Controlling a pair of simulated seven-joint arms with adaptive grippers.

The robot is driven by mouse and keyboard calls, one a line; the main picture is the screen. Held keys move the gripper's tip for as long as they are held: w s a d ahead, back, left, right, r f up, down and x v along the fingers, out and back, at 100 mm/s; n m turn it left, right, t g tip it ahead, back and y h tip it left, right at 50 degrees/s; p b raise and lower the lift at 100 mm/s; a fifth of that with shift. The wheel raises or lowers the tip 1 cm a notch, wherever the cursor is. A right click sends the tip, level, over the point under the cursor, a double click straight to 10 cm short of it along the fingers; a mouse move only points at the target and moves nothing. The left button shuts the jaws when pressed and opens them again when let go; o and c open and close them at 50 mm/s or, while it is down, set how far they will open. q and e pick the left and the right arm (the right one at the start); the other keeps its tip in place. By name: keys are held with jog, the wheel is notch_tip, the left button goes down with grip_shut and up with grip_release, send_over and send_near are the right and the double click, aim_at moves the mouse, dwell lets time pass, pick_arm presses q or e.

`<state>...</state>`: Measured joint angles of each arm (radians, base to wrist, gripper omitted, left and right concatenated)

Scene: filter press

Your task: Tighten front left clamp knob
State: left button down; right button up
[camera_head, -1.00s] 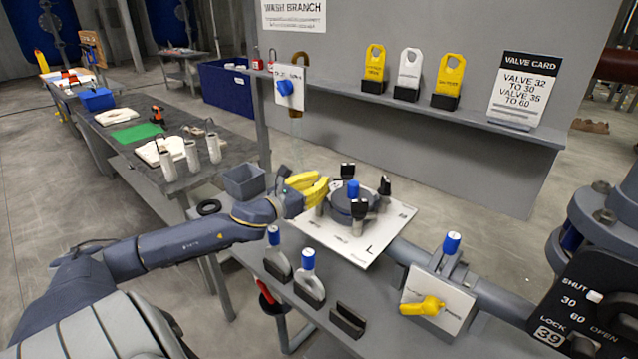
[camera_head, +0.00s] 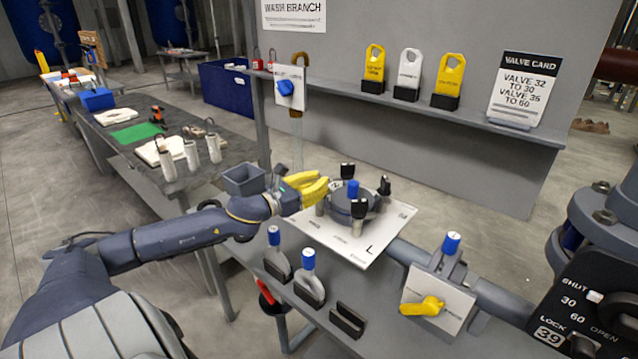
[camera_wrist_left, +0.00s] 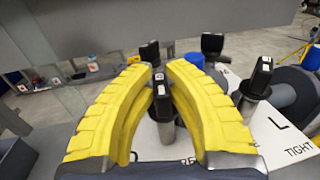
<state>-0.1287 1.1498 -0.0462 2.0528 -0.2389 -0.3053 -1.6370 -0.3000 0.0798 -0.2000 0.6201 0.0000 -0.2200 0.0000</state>
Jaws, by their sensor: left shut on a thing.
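The filter housing (camera_head: 340,207) is a round dark lid on a white plate, with black clamp knobs around it and a blue knob (camera_head: 353,187) at its centre. My left gripper (camera_head: 324,186) has yellow fingers and reaches the left side of the housing. In the left wrist view, the front left clamp knob (camera_wrist_left: 160,92), black with a pale mark on top, stands upright between the fingers, which are shut on it. In the head view the fingers mostly hide this knob. Other clamp knobs are the front right (camera_head: 359,208), rear (camera_head: 347,170) and right (camera_head: 384,185).
Blue-topped grey tools (camera_head: 278,258) and a black holder (camera_head: 347,320) stand in front of the plate. A grey bin (camera_head: 244,180) is left of the gripper. A pipe with a yellow-handled valve (camera_head: 423,306) lies to the right. A grey panel with a shelf (camera_head: 480,118) rises behind.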

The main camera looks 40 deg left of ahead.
pick_arm(q)
jog(key=shift+d+m+g+h, duration=0.1)
jog(key=shift+m+g+h, duration=0.4)
jog(key=shift+m+h, duration=0.7)
jog(key=shift+m+g+h, duration=0.5)
jog(key=shift+m+h, duration=0.2)
jog(key=shift+h, duration=0.9)
jog(key=shift+m+g+h, duration=1.7)
jog(key=shift+h, duration=0.4)
dwell(1.3)
jog(key=c, duration=1.4)
grip_release()
jog(key=shift+o, duration=0.2)
jog(key=v, duration=1.2)
